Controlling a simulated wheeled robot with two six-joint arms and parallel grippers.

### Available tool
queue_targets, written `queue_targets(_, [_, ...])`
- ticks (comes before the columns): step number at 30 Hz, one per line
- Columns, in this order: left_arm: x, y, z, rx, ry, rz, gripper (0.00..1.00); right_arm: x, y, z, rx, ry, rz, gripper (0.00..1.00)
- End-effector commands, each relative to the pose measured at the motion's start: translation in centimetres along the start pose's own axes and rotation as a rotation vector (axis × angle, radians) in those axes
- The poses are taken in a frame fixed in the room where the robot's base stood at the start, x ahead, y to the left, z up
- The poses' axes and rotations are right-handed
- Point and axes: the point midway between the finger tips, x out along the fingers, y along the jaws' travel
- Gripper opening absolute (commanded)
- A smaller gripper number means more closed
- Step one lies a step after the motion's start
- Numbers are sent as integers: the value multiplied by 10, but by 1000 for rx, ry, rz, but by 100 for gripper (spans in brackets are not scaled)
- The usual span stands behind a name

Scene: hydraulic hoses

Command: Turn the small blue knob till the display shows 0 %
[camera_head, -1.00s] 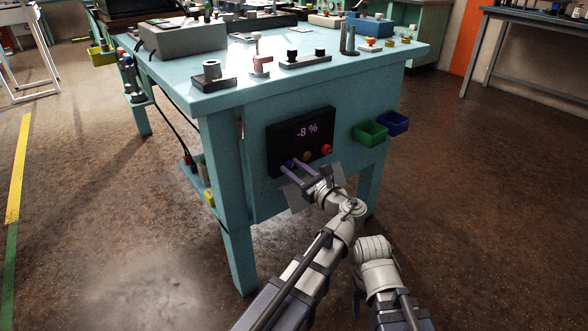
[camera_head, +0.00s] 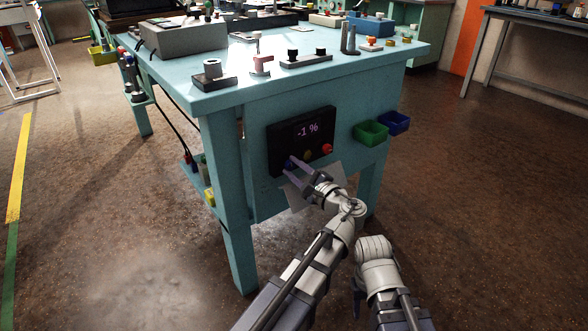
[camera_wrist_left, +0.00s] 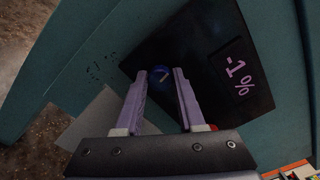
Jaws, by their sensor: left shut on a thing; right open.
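The black control panel (camera_head: 276,152) is on the front side of the teal workbench. Its display (camera_head: 307,130) reads -1 %, and the wrist view shows the same reading (camera_wrist_left: 238,76). The small blue knob (camera_wrist_left: 159,75) is at the panel's lower left. My left gripper (camera_head: 288,168) is shut on the blue knob, with a finger on each side of it; in the wrist view its fingers (camera_wrist_left: 158,84) reach the knob at a turned angle. My right gripper (camera_head: 358,299) hangs low at the bottom, away from the bench, its fingers partly hidden.
A red knob (camera_head: 327,149) and a dull yellow knob (camera_head: 308,155) sit on the panel right of the blue one. Green (camera_head: 371,133) and blue (camera_head: 396,123) bins hang further right. Fixtures stand on the benchtop (camera_head: 300,80). The floor around is clear.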

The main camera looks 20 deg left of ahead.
Motion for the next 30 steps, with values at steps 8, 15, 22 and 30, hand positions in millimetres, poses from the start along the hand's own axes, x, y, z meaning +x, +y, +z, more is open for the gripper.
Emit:
queue_targets(8, [0, 1, 0, -61, 0, 2, 0, 0, 0, 0, 0, 0, 0, 50])
queue_targets(15, [0, 1, 0, -70, 0, 2, 0, 0, 0, 0, 0, 0, 0, 50])
queue_targets(22, [0, 1, 0, -69, 1, 2, 40, 0, 0, 0, 0, 0, 0, 50])
queue_targets(30, [0, 1, 0, -68, 0, 1, 69, 0, 0, 0, 0, 0, 0, 50])
